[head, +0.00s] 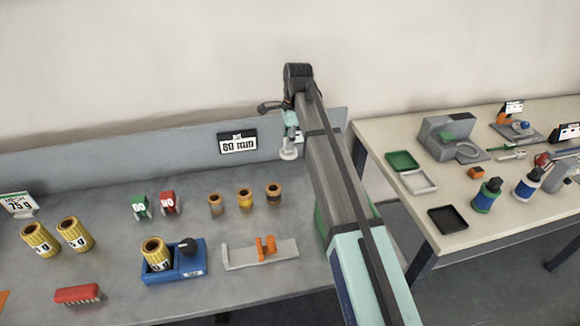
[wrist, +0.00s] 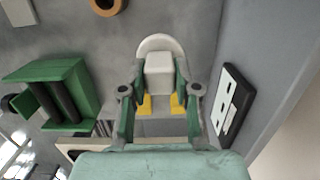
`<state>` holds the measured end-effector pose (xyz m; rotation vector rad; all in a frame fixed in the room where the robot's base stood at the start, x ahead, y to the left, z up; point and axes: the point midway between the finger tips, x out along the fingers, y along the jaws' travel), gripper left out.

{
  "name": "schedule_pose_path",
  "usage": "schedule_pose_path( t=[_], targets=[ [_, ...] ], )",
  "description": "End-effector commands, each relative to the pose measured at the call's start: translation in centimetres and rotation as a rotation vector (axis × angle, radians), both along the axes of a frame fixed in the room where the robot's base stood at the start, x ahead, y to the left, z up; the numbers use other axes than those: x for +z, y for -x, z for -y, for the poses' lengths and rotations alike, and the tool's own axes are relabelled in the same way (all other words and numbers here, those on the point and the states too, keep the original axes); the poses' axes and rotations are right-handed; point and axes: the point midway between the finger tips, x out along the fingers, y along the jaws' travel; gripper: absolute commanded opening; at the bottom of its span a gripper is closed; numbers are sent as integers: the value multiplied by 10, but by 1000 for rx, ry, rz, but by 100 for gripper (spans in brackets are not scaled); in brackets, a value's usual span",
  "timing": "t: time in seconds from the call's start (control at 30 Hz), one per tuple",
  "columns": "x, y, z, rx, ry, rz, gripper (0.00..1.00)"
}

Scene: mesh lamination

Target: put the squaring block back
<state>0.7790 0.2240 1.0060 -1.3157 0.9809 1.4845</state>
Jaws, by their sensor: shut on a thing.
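My gripper (wrist: 161,104) is shut on a pale block, which I take to be the squaring block (wrist: 159,75); the yellow fingertip pads are on either side of it. A pale rounded part shows at the block's far end in the wrist view. In the head view my gripper (head: 291,134) is at the back of the grey bench, right of the "60 mm" sign (head: 238,145), with the pale block's end (head: 289,154) below it. I cannot tell whether the block touches the bench.
A green roller device (wrist: 62,92) stands left of my gripper in the wrist view. Several brown rolls (head: 245,200), a blue tray (head: 172,272) with a yellow roll, and a pale fixture with an orange part (head: 262,252) stand on the grey bench. A beige table (head: 480,230) is at right.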

Motion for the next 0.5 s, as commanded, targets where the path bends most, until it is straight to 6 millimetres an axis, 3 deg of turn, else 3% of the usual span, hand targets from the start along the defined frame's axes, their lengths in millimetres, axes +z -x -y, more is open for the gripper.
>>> schedule_pose_path(
  t=[0.23, 0.5],
  targets=[
    [-54, 1, 0, 1, 0, -1, 0],
    [-77, 0, 0, 1, 0, 1, 0]
  ],
)
